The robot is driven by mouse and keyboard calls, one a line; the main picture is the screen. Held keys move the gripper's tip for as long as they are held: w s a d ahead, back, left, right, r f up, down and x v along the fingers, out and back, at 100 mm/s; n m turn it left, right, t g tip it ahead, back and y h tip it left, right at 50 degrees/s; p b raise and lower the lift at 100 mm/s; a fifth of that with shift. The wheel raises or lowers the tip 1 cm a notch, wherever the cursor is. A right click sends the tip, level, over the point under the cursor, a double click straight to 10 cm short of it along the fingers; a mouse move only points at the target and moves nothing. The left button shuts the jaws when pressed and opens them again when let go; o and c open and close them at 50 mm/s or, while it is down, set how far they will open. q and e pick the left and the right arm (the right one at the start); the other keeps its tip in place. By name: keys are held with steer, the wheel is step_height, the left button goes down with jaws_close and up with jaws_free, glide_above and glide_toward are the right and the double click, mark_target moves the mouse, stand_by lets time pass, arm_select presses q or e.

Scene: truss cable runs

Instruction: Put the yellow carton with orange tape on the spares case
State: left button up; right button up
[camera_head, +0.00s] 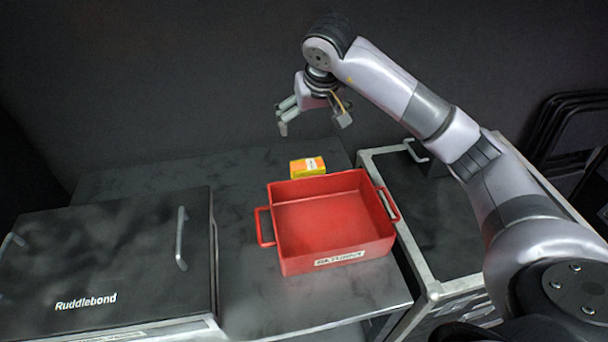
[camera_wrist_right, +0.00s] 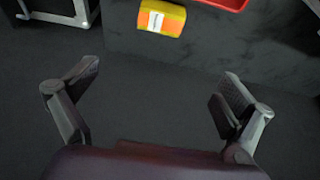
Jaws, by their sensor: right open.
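The yellow carton with orange tape (camera_head: 307,167) stands on the dark table, just behind the red tray. It also shows at the top of the right wrist view (camera_wrist_right: 161,17), with a white label on it. My right gripper (camera_head: 284,115) is open and empty, in the air behind and above the carton. In the right wrist view its fingers (camera_wrist_right: 161,73) are spread wide, with the carton beyond them. I cannot read which case is the spares case: a black case (camera_head: 110,255) marked "Ruddlebond" is at the left, and a metal-edged case (camera_head: 432,290) is at the right. My left gripper is out of view.
The red tray (camera_head: 322,222) is empty, has side handles and a label on its front, and stands in front of the carton. The dark table (camera_head: 262,305) is bare around it. Folded black frames (camera_head: 565,130) lean against the wall at the far right.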

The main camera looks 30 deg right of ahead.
step_height(320, 180, down, 4)
steer(key=b, duration=0.3)
steer(key=p, duration=0.2)
glide_toward(307, 165)
steer(key=x, duration=0.5)
steer(key=shift+w+a+f, duration=0.1)
steer(key=shift+w, duration=0.15)
steer(key=shift+p+x, duration=0.35)
steer(key=shift+x, duration=2.65)
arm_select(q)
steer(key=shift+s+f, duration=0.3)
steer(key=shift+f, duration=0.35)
arm_select(e)
steer(key=shift+s, duration=0.25)
steer(key=shift+c, duration=0.3)
steer(key=c, duration=1.5)
